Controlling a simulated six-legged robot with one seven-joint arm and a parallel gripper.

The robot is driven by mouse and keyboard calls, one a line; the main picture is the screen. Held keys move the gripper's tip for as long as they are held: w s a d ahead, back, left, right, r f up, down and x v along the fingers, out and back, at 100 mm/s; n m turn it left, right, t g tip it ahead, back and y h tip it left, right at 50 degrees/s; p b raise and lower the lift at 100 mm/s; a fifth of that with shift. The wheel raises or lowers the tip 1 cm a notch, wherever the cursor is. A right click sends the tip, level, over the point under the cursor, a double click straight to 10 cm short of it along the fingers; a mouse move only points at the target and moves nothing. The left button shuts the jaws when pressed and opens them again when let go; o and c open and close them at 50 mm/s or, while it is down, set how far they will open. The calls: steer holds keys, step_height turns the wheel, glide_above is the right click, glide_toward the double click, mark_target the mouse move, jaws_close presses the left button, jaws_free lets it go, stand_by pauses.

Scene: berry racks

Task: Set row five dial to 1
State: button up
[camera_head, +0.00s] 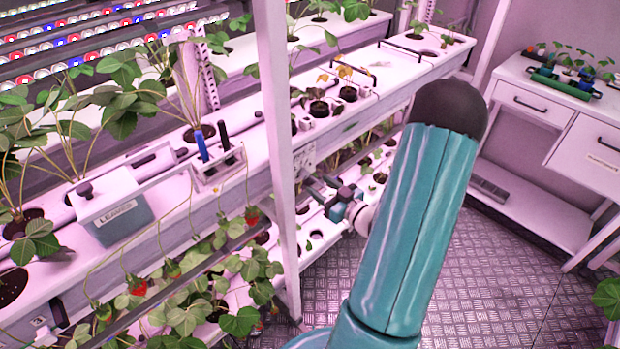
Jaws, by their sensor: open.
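A small pale panel (306,160) sits on the front face of the white rack beam, just right of the upright post. Small marks show on it, but I cannot make out a dial, its number or its setting. My gripper (316,187) is just below and right of this panel, with its dark fingers pointing left toward the rack. It is open, and I see nothing held in it. I cannot tell whether its fingers touch anything. My teal arm (425,200) fills the middle of the view and hides part of the rack behind it.
The white post (275,120) stands left of my gripper. A bin marked LEAVES (118,215) hangs on the rack at left, near a tool holder (218,170). Strawberry plants with red berries (137,287) hang below. A white cabinet (560,120) stands right; metal floor (500,290) is clear between.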

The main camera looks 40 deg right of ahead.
mark_target(306, 175)
steer(key=w, duration=0.5)
steer(key=shift+a, duration=0.1)
steer(key=shift+s, duration=0.1)
steer(key=c, duration=1)
steer(key=shift+m, duration=0.3)
steer(key=m, duration=0.3)
steer(key=shift+m, duration=2)
